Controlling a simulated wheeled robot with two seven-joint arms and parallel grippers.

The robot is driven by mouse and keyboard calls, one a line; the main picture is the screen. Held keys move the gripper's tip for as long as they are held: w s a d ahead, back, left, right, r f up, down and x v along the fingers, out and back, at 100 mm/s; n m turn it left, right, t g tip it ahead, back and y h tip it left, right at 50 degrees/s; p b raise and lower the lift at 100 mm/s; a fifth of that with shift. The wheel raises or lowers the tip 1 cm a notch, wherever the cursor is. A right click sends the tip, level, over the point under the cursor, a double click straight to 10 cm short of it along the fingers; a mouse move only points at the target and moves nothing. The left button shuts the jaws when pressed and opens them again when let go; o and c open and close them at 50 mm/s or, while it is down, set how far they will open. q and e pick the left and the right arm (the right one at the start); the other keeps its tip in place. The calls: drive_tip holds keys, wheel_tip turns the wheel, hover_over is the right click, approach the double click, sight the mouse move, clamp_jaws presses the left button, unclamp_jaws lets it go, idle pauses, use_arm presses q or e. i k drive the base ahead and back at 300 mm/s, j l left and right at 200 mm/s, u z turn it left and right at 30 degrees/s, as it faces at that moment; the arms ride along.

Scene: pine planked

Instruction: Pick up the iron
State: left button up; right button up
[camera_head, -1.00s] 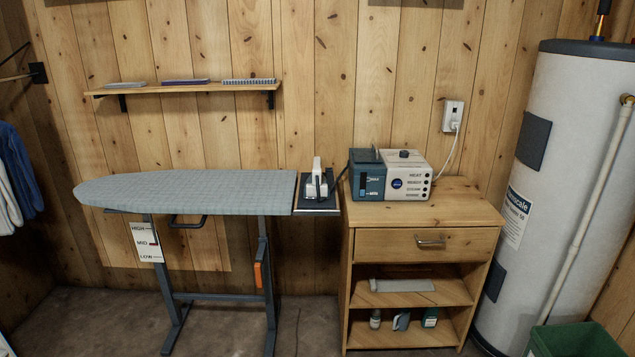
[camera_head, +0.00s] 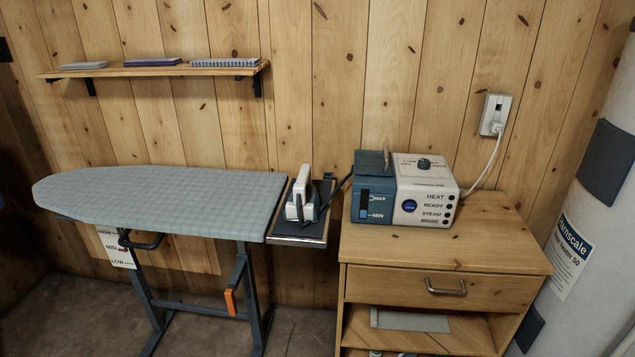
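The iron (camera_head: 301,201) is white with a dark base and an upright handle. It stands on the dark rest plate (camera_head: 315,231) at the right end of the grey ironing board (camera_head: 165,198). A dark hose runs from beside the iron to the blue and white steam station (camera_head: 425,190), which sits on the wooden cabinet. Neither of my grippers shows in the head view.
The cabinet (camera_head: 505,248) stands right of the board, with a drawer and open shelves. A wall shelf (camera_head: 155,72) above the board holds several flat folded items. A plugged outlet (camera_head: 495,114) is on the wall. A large water heater (camera_head: 590,225) stands at the far right.

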sight(311, 201)
drive_tip(key=i+l+u, duration=0.15)
drive_tip(key=i+l, duration=0.9)
drive_tip(key=i, duration=0.1)
